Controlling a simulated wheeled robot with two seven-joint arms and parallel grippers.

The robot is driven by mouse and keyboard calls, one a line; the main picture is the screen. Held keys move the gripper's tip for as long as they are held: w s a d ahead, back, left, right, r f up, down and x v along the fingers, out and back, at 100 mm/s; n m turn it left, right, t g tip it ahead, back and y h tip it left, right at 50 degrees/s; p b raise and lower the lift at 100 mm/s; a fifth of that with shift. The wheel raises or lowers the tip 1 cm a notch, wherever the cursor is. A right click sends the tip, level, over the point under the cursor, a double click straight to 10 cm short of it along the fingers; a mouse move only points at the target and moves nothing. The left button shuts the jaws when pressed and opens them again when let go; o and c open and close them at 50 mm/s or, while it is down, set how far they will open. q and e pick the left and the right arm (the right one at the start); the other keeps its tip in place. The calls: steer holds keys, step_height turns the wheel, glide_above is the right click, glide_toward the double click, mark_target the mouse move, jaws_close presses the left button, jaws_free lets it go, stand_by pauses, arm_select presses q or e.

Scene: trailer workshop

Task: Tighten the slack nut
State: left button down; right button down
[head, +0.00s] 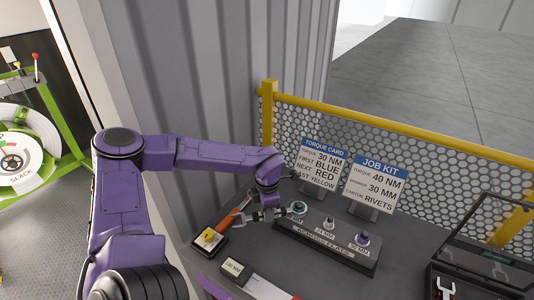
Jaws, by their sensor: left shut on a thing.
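My left gripper (266,214) is low over the bench, beside an orange-handled tool (234,213) and near the left end of the socket rack. It is shut and appears to hold the orange-handled tool, but the contact is too small to see clearly. The rack (318,250), marked "ACROSS FLATS", carries a blue-ringed socket (298,207), a middle socket (329,223) marked 24 MM and a purple socket (362,239). A wheel marked "SLACK" (22,178) is at the far left on a green stand; its nut is too small to tell apart. My right gripper is not in view.
A torque card (323,168) and a job kit card (376,184) reading 40 NM, 30 MM and rivets stand behind the rack. A yellow-railed mesh fence (420,145) bounds the back. An open dark case (490,262) is at right. A yellow-topped item (208,237) lies left.

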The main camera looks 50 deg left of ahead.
arm_select(q)
steer(key=shift+s+d+n, duration=0.2)
steer(key=shift+d+n, duration=0.15)
steer(key=shift+n, duration=0.05)
steer(key=shift+r, duration=0.15)
steer(key=shift+r, duration=1.05)
steer(key=shift+d, duration=0.1)
steer(key=w+d+n+b, duration=0.1)
steer(key=d+n+b, duration=0.9)
steer(key=n, duration=0.2)
steer(key=shift+d, duration=0.25)
